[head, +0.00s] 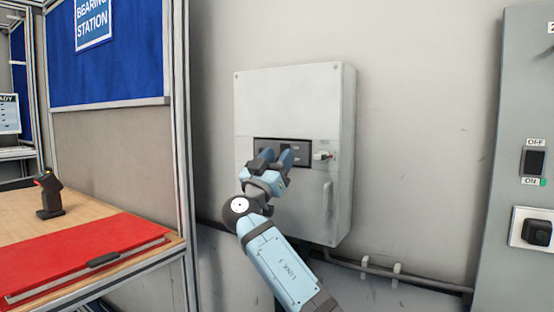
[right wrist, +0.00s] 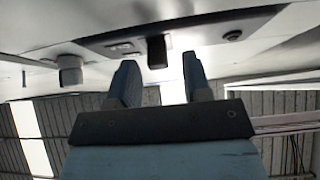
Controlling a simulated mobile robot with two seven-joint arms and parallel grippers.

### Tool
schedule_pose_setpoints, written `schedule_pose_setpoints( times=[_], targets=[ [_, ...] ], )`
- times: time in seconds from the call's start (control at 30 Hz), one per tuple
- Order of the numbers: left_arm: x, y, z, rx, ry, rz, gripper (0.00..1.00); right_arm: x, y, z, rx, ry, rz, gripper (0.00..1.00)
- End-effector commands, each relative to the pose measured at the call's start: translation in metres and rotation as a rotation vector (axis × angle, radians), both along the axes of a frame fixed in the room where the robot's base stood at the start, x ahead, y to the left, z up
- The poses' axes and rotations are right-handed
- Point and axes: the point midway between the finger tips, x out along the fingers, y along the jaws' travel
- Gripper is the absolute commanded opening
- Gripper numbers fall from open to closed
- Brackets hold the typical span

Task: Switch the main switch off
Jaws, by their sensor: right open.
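A grey wall box (head: 285,100) carries a dark switch panel (head: 305,147) across its middle. My right gripper (head: 275,157) is in front of this panel and hides part of it. In the right wrist view the gripper (right wrist: 160,66) is open, with nothing between its fingers. A black switch lever (right wrist: 156,52) sticks out from the panel beyond the fingertips, lined up with the gap between them. I cannot tell whether a finger touches it. My left gripper is not in view.
A grey cabinet at the right has an OFF/ON rocker switch (head: 533,162) and a black knob (head: 537,232). A metal post (head: 182,120) stands left of the box.

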Motion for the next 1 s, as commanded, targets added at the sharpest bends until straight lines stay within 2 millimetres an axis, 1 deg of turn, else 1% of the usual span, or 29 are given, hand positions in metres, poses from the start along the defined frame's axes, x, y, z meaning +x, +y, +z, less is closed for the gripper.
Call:
schedule_pose_setpoints(
  times=[0.17, 0.27, 0.43, 0.6, 0.7, 0.83, 1.0],
  targets=[
    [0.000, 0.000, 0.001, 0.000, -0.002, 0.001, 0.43, -0.006, 0.005, -0.006, 0.001, 0.002, 0.001, 0.45],
    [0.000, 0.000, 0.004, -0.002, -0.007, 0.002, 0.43, -0.016, 0.012, -0.016, 0.001, 0.002, 0.001, 0.45],
    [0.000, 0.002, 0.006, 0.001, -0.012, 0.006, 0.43, -0.042, 0.031, -0.038, 0.000, 0.004, 0.002, 0.45],
    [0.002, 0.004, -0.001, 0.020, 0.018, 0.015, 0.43, -0.066, 0.049, -0.059, 0.001, 0.002, 0.002, 0.45],
    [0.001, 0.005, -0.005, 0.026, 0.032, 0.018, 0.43, -0.077, 0.057, -0.069, 0.001, 0.002, 0.001, 0.45],
    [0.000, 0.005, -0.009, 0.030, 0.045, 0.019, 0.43, -0.087, 0.063, -0.077, 0.000, 0.000, 0.000, 0.45],
    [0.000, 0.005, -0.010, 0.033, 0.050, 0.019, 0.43, -0.091, 0.066, -0.081, 0.001, 0.001, 0.000, 0.45]
  ],
)
